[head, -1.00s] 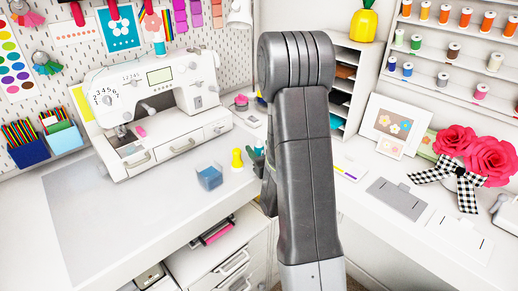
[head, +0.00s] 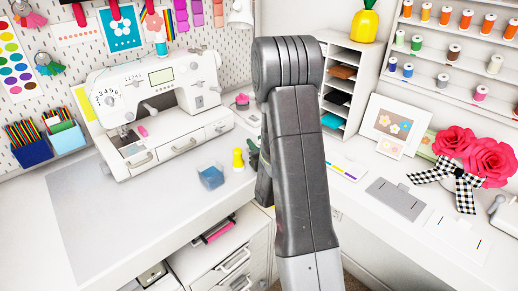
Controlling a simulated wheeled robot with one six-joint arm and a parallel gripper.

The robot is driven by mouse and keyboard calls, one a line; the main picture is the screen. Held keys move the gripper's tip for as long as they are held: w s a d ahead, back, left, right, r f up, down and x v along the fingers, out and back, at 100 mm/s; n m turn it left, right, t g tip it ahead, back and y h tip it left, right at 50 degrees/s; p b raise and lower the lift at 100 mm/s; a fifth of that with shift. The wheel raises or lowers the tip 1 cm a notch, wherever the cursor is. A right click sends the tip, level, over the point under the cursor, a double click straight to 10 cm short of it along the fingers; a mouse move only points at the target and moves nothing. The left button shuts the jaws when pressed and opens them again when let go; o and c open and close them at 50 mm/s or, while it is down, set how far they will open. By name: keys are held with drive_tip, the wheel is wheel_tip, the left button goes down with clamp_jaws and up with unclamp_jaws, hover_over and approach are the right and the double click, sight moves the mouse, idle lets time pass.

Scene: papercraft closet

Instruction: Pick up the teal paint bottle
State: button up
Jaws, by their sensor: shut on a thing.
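My arm stands in the middle of the head view and hides most of my gripper (head: 264,183). Only a dark edge of the gripper shows at the left of the arm. A small dark teal-green sliver, which looks like the teal paint bottle (head: 253,157), shows beside the arm, just right of a yellow bottle (head: 238,158). The gripper is shut on it as far as I can see. The fingertips and most of the bottle are hidden, and I cannot tell whether the bottle touches the desk.
A translucent blue cup (head: 210,177) stands left of the yellow bottle on the white desk (head: 130,225). A sewing machine (head: 160,95) stands behind. Open drawers (head: 215,250) lie below the desk's edge. Paper sheets, a picture frame and pink flowers (head: 478,155) are on the right counter.

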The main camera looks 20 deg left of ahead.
drive_tip(key=shift+r, duration=0.15)
wheel_tip(320, 180, up, 10)
drive_tip(key=b, duration=0.1)
idle(0.6)
